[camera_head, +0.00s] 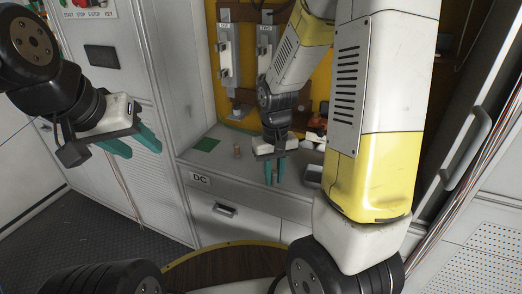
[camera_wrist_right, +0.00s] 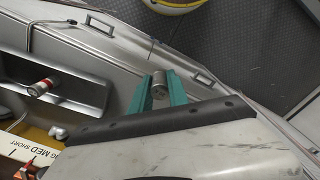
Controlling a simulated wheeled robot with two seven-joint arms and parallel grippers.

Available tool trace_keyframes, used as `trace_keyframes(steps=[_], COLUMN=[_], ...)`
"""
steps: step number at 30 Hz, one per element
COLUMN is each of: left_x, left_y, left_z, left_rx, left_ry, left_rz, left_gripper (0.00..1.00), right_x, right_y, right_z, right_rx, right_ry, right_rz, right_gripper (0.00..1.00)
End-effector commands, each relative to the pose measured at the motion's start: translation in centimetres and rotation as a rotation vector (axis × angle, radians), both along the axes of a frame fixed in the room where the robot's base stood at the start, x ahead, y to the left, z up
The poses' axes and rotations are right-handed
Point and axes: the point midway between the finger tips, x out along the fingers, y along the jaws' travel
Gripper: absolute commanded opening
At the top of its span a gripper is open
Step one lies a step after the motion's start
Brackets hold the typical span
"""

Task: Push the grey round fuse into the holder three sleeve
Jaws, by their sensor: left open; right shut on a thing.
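My right gripper (camera_wrist_right: 160,88) is shut on a small grey cylinder, the grey round fuse (camera_wrist_right: 159,84), which shows between its teal fingertips in the right wrist view. In the head view this gripper (camera_head: 273,172) points down above the front of the counter, and the fuse is too small to make out. Upright holders (camera_head: 226,60) are mounted on the yellow back panel, behind and above the right gripper. I cannot tell which is holder three, and its sleeve is not clearly seen. My left gripper (camera_head: 142,143) is open and empty, left of the counter.
The counter (camera_head: 215,163) carries a green square (camera_head: 207,144), a small copper-coloured piece (camera_head: 237,150) and a grey tray (camera_head: 313,175). A red and white cylinder (camera_wrist_right: 41,87) shows in the right wrist view. A drawer handle (camera_head: 224,210) projects below the counter.

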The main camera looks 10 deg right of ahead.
Motion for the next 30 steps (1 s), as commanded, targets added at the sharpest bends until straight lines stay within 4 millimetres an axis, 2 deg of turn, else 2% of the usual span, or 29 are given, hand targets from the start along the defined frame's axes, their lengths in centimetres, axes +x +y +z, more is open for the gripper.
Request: trace_keyframes(steps=[6,12,24,27,30], left_x=[0.0,0.0,0.0,0.0,0.0], left_y=[0.0,0.0,0.0,0.0,0.0], left_z=[0.0,0.0,0.0,0.0,0.0], left_rx=[0.0,0.0,0.0,0.0,0.0], left_ry=[0.0,0.0,0.0,0.0,0.0], left_rz=[0.0,0.0,0.0,0.0,0.0], left_gripper=[0.46,0.46,0.46,0.46,0.46], right_x=[5.9,10.4,14.3,13.9,14.0], right_y=[-0.9,-1.5,-2.0,-1.9,-1.9], right_z=[-0.7,-1.1,-1.4,-3.4,-4.4], right_rx=[0.0,0.0,0.0,-0.001,0.0], right_ry=[0.0,0.0,0.0,0.005,0.002], right_rz=[-0.004,-0.003,-0.002,-0.001,-0.001], right_gripper=[0.0,0.0,0.0,0.0,0.0])
